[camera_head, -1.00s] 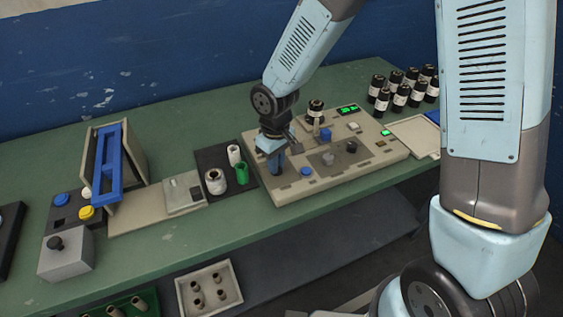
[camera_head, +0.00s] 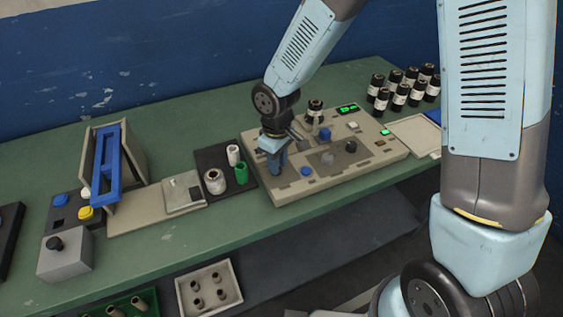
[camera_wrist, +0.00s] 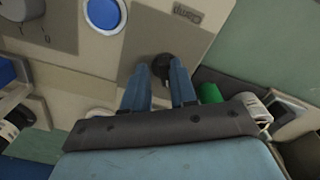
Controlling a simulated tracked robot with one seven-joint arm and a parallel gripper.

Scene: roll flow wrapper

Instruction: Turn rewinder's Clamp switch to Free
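The rewinder (camera_head: 300,183) is a beige box with a panel of knobs and buttons, on the green bench. In the wrist view, a small black knob (camera_wrist: 161,66) sits on a grey-brown patch, with a label plate (camera_wrist: 187,13) beyond it that I take to read Clamp. My gripper (camera_wrist: 161,70) points at this knob, its two blue fingers apart on either side of it. Contact with the knob cannot be told. In the head view my gripper (camera_head: 277,170) stands over the left part of the panel and hides the knob. Which way the knob points is unclear.
A blue button (camera_wrist: 103,14) is near the knob in the wrist view. A dark tray (camera_head: 213,160) with white and green rolls lies left of the rewinder. Several black rolls (camera_head: 400,92) stand behind right. A blue-framed unit (camera_head: 105,165) stands at left.

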